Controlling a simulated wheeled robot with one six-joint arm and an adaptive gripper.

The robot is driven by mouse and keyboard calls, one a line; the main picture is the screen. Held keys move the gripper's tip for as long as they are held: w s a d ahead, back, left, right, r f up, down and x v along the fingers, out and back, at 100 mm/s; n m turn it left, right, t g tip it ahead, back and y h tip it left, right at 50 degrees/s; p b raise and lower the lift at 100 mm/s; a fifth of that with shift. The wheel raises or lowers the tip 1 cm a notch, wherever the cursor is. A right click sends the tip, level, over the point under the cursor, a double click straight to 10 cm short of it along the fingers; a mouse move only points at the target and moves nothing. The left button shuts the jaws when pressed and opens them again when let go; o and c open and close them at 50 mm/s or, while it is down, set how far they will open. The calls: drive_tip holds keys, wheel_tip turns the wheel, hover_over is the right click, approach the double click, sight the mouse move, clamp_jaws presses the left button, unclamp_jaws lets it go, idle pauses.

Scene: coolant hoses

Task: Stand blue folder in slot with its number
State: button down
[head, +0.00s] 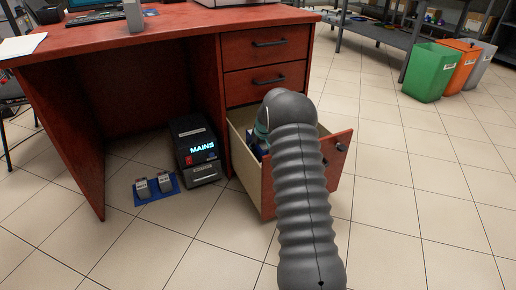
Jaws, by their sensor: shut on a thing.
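The bottom drawer (333,160) of the red desk is pulled open. My arm, in a grey ribbed sleeve, reaches over its front and bends down inside. My gripper (258,141) shows only in small part at the drawer's left side, low between the drawer walls; its fingertips are mostly hidden. It is shut on a dark blue thing (254,149), which seems to be the blue folder. Only a small patch of blue shows, and I cannot read a number on it. My arm hides most of the drawer's inside, and no numbered slot can be made out.
A black unit marked MAINS (196,148) stands on the floor left of the drawer, beside a blue pedal plate (156,189). Two closed drawers (268,62) are above. Green (427,72), orange and grey bins stand at the right. The tiled floor between is clear.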

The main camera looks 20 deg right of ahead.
drive_tip(key=shift+c, duration=2.4)
unclamp_jaws()
drive_tip(key=p+v, duration=0.2)
drive_tip(key=v, duration=1.1)
drive_tip(key=shift+w+r, duration=0.15)
drive_tip(key=shift+r, duration=0.1)
drive_tip(key=s+a+r, duration=1.4)
drive_tip(key=s+r, duration=0.4)
drive_tip(key=s, duration=0.1)
drive_tip(key=s+a, duration=0.3)
drive_tip(key=s, duration=1)
drive_tip(key=s+a+t, duration=0.1)
drive_tip(key=s+a, duration=0.3)
drive_tip(key=s, duration=0.9)
drive_tip(key=shift+a+f, duration=0.15)
drive_tip(key=shift+f, duration=0.15)
